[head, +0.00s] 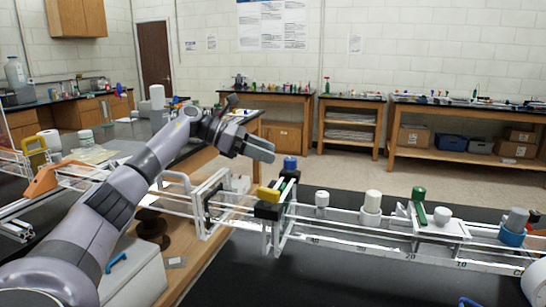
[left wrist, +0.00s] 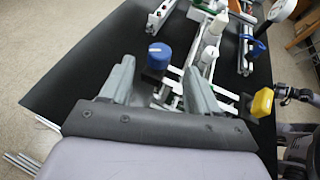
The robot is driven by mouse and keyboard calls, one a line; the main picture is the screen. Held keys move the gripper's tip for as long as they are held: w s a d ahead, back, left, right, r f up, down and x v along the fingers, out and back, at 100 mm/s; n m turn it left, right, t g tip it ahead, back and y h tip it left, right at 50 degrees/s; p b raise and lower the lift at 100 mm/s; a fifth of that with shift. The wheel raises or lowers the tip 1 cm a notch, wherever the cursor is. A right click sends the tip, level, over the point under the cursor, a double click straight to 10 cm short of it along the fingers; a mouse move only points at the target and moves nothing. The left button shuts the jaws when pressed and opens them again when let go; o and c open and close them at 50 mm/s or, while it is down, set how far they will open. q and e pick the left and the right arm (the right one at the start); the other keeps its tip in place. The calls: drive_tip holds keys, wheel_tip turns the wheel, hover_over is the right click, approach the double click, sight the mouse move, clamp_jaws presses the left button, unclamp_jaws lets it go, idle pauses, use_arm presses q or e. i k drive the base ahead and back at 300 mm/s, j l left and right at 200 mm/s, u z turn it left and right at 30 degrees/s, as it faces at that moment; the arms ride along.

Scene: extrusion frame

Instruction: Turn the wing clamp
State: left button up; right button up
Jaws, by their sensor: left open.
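My left gripper (head: 260,147) is open and empty, above the left end of the pale extrusion frame (head: 350,240). In the left wrist view its two fingers (left wrist: 158,68) are apart, with a blue knob on a black block (left wrist: 159,52) showing beyond and between the tips. This blue knob (head: 290,163) stands just right of and below the gripper in the head view. A yellow winged knob (head: 268,194) on a black block sits nearer, and shows at the right in the left wrist view (left wrist: 262,103). Which knob is the wing clamp is unclear. My right gripper is not clearly seen.
Along the frame stand a small white knob (head: 322,199), a taller white knob (head: 372,201), a green flat handle (head: 418,195) and a grey and blue knob (head: 515,222). The black mat (head: 320,275) in front of the frame is mostly bare.

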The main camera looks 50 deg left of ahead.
sight(268, 196)
drive_tip(key=k, duration=1.5)
